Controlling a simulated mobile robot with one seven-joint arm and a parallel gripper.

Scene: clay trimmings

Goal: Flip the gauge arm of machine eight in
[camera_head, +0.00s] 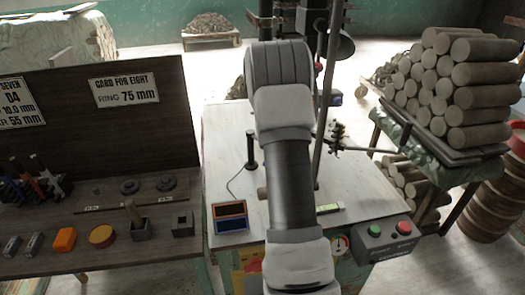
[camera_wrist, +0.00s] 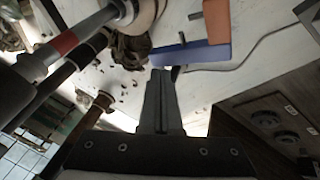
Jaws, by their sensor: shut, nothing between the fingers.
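The machine's pale bench top (camera_head: 365,190) lies in the middle of the head view, partly hidden by my own arm. A dark jointed piece (camera_head: 338,135) with a thin rod reaching right is beside a tall upright rod (camera_head: 327,95); I cannot tell for sure whether it is the gauge arm. My gripper (camera_wrist: 160,75) is shut and empty in the wrist view, its tips close to a blue and orange box (camera_wrist: 190,55); contact cannot be told. This box also shows in the head view (camera_head: 231,217). My gripper is hidden behind my arm there.
A rod with a red band (camera_wrist: 62,43) passes left of my gripper. A black post (camera_head: 251,150) stands on the bench. A button box (camera_head: 386,240) is at its front right. Stacked clay cylinders (camera_head: 465,75) stand right; a dark tool bench (camera_head: 110,245) is left.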

